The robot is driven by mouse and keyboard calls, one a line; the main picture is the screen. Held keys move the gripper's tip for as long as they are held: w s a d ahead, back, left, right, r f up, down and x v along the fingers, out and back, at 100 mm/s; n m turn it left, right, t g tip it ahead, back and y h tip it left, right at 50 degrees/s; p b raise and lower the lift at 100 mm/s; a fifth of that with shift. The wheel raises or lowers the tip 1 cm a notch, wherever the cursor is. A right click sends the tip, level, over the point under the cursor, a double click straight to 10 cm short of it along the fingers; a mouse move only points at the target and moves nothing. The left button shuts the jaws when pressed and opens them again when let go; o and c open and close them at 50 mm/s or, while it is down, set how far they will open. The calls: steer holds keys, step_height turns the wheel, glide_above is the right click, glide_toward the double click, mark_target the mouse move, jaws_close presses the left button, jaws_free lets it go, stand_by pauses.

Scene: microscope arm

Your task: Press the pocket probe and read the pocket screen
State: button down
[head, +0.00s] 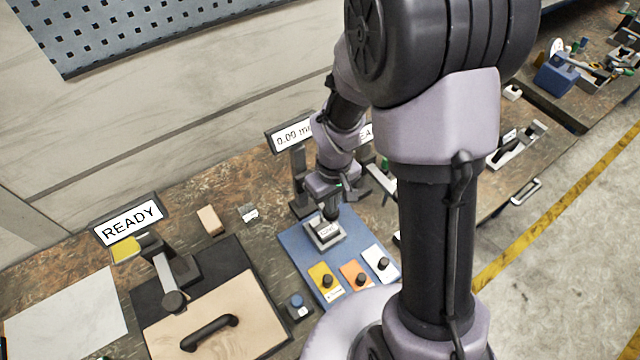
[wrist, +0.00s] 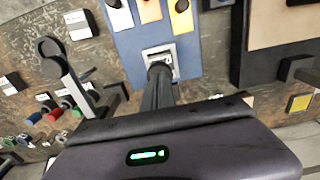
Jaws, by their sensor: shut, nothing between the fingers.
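My gripper (head: 329,210) points down at a small pale grey block (head: 325,234) on a blue board (head: 290,240). In the wrist view, the shut fingers (wrist: 158,72) end in front of this block (wrist: 160,54), which carries a label. The fingertips cover part of the block, so I cannot tell whether they touch it or which part is the probe. Behind my gripper, a screen (head: 290,135) on a dark stand reads "0.00 m", with its right end hidden by my arm. A second screen (head: 366,132) beside it is mostly hidden.
Yellow, orange and white plates (head: 382,262) with black knobs lie on the board's near side. A "READY" screen (head: 129,220) stands left, near a black-edged tan panel (head: 215,310) with a handle. A small blue-topped button (head: 297,306) sits between panel and board.

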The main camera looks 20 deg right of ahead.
step_height(320, 180, up, 7)
steer(key=p, duration=0.5)
steer(key=shift+r, duration=0.2)
step_height(320, 180, up, 18)
steer(key=p, duration=0.4)
steer(key=shift+f, duration=0.25)
